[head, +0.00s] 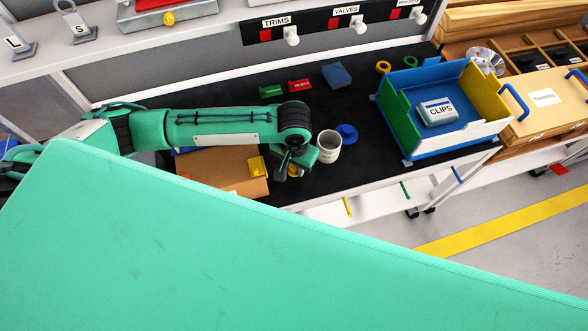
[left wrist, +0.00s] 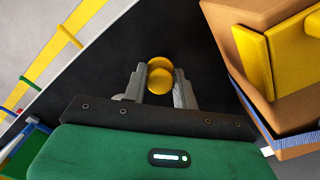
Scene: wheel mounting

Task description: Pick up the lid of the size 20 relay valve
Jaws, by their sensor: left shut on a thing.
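My left gripper (head: 291,172) is low over the front of the black mat, between a cardboard box and a white mug. It is shut on a yellow round piece (left wrist: 160,78), apparently the lid, which sits between the two grey fingers (left wrist: 159,90) in the left wrist view. In the head view only a bit of yellow (head: 293,170) shows among the fingers. I cannot tell whether the piece touches the mat or is raised. No separate valve body can be made out, and no size marking is legible. My right gripper is not in view.
The cardboard box (head: 215,168) with a yellow block (head: 257,167) is close left of the gripper. The white mug (head: 328,150) and a blue round piece (head: 347,132) are close right. A blue bin (head: 466,138) holding a CLIPS box (head: 437,111) stands further right.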

